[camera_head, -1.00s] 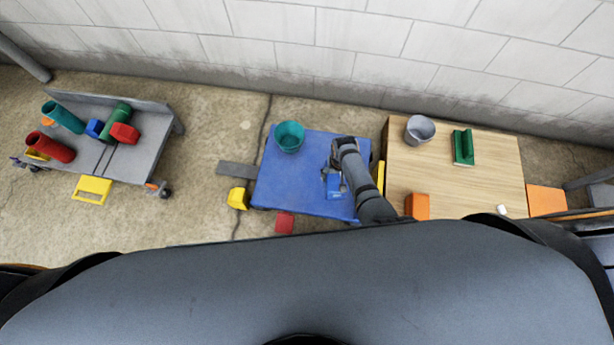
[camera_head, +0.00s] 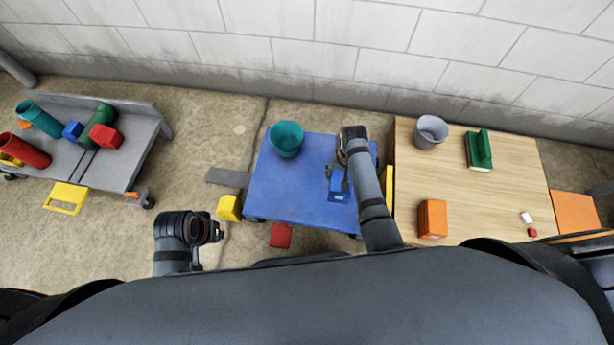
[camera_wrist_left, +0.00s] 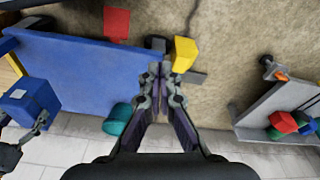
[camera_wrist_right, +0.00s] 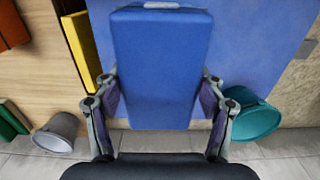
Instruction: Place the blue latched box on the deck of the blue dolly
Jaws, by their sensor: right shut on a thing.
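The blue latched box (camera_head: 339,187) is over the right part of the blue dolly's deck (camera_head: 295,192). My right gripper (camera_head: 336,168) is shut on it. In the right wrist view the blue latched box (camera_wrist_right: 162,65) sits between the two fingers of the right gripper (camera_wrist_right: 160,100), with blue deck behind it. I cannot tell whether its underside touches the deck. My left gripper (camera_head: 214,230) is left of the dolly, empty, with its fingertips together in the left wrist view (camera_wrist_left: 160,72).
A teal bucket (camera_head: 286,139) stands on the dolly's back left. A yellow block (camera_head: 229,208) and a red block (camera_head: 280,235) lie near its front. A wooden table (camera_head: 470,205) with a grey bucket (camera_head: 430,131) is right. A grey cart (camera_head: 120,170) with tubes is left.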

